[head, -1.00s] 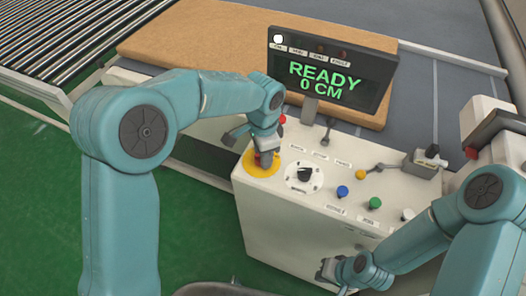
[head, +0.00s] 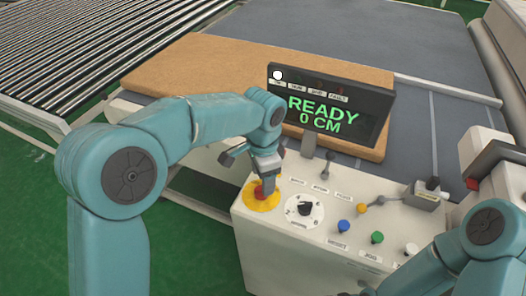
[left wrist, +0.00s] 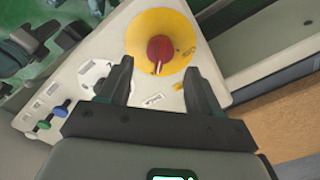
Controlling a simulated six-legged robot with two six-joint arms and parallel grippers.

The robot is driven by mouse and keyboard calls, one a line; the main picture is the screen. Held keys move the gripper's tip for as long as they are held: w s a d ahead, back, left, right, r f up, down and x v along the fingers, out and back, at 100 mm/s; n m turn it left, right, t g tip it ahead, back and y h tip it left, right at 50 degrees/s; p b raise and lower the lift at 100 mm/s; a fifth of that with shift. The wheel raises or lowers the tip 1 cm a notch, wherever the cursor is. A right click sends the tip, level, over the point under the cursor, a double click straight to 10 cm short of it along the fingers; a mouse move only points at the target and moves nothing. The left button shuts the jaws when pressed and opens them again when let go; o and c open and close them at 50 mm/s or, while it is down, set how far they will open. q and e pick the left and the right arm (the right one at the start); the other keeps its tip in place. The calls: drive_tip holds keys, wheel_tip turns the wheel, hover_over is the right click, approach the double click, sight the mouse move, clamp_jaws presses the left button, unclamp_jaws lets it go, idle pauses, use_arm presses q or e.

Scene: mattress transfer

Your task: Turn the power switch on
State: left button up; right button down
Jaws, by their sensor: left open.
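The power switch is a red knob (head: 261,194) on a round yellow plate (head: 258,203), at the near left corner of the white console. A finger of my left gripper (head: 249,170) partly covers it in the head view. In the left wrist view the red knob (left wrist: 160,49) on its yellow disc (left wrist: 184,32) lies just beyond my left gripper (left wrist: 158,72). The open fingers point towards the knob with nothing between them; contact cannot be told.
A dark screen (head: 328,108) on the console reads "READY 0 CM", with one white lamp lit. A brown mattress (head: 215,65) lies behind.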

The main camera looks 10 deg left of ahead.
use_arm(q)
wheel_tip(320, 180, up, 12)
drive_tip(key=shift+s+f, duration=0.1)
drive_tip(key=shift+f, duration=0.05)
idle(0.6)
